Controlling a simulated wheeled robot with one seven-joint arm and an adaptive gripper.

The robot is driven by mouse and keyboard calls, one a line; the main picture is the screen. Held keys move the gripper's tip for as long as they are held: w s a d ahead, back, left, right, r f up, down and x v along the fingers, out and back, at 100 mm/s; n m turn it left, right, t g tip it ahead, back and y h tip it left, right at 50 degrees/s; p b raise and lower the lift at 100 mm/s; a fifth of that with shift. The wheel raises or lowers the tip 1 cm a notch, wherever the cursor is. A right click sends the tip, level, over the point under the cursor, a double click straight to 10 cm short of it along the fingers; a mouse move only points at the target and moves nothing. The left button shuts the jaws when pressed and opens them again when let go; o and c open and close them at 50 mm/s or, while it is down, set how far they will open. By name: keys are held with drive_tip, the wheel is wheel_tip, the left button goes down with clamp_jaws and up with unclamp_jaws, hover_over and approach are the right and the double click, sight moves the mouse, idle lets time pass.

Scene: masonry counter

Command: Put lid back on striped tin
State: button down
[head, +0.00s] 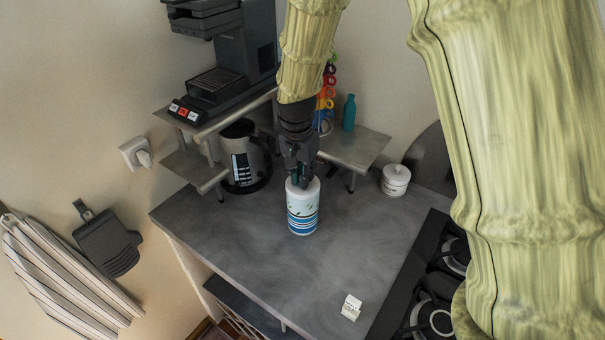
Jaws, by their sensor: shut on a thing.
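The striped tin (302,218) stands upright on the grey counter, white with blue stripes low down and small green marks higher up. My gripper (301,181) points down at the top of the tin and is shut on the lid (312,186). The lid looks white and is partly hidden by the fingers. It appears at the tin's top, in line with it. I cannot tell from this view whether it is fully seated or slightly above the rim.
A kettle (243,158) and a shelf (354,148) with a teal bottle (349,113) stand behind. A white lidded pot (395,181) is at the right, near the hob (435,290). A small white box (351,307) lies near the front. The counter left of the tin is clear.

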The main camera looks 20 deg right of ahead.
idle(0.8)
drive_tip(key=c, duration=0.9)
unclamp_jaws()
drive_tip(key=shift+r+p, duration=0.15)
drive_tip(key=shift+p, duration=0.2)
drive_tip(key=shift+r+p, duration=2.6)
drive_tip(key=shift+r, duration=0.75)
clamp_jaws()
drive_tip(key=shift+f+b, duration=1.2)
drive_tip(key=shift+f, duration=1.55)
